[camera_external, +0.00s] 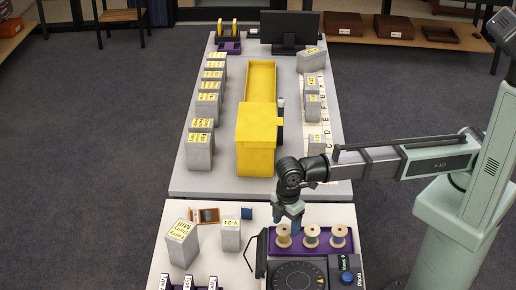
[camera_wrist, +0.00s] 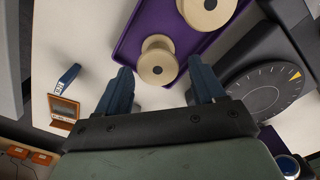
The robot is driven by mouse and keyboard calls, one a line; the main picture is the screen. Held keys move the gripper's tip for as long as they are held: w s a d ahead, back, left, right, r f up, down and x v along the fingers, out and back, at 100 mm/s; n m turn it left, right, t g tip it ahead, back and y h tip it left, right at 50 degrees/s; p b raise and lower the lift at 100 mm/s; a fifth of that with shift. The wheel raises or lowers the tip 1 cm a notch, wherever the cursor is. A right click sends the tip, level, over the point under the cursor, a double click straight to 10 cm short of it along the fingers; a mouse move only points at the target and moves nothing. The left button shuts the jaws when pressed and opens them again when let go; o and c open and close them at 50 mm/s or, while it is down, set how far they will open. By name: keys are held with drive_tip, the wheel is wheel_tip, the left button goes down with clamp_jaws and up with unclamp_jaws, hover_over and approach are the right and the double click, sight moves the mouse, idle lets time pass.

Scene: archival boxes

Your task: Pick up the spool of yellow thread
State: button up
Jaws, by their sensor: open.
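Three wooden spools stand upright in a row on a purple tray (camera_external: 262,250). The left spool (camera_external: 284,237) is just below my gripper (camera_external: 288,217); the middle spool (camera_external: 312,237) and right spool (camera_external: 339,237) stand to its right. The left one looks slightly more golden, but thread colours are hard to tell. In the wrist view, one spool (camera_wrist: 157,62) lies between the two blue fingers of my open gripper (camera_wrist: 159,68), seen from above. Its pale flange hides most of its thread. A second spool (camera_wrist: 207,10) is partly cut off at the top edge.
A black dial device (camera_external: 297,274) with a blue knob stands right in front of the tray. Grey boxes (camera_external: 231,235) and an orange-framed item (camera_external: 205,215) are to the left. A yellow box (camera_external: 256,150) stands behind on the farther table.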

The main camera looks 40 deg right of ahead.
sight(284, 229)
drive_tip(key=f, duration=0.4)
drive_tip(key=shift+w+a+f, duration=0.15)
drive_tip(key=shift+w+f, duration=0.05)
drive_tip(key=shift+f, duration=0.2)
drive_tip(key=c, duration=0.8)
drive_tip(key=shift+r, duration=0.15)
drive_tip(key=shift+c, duration=0.2)
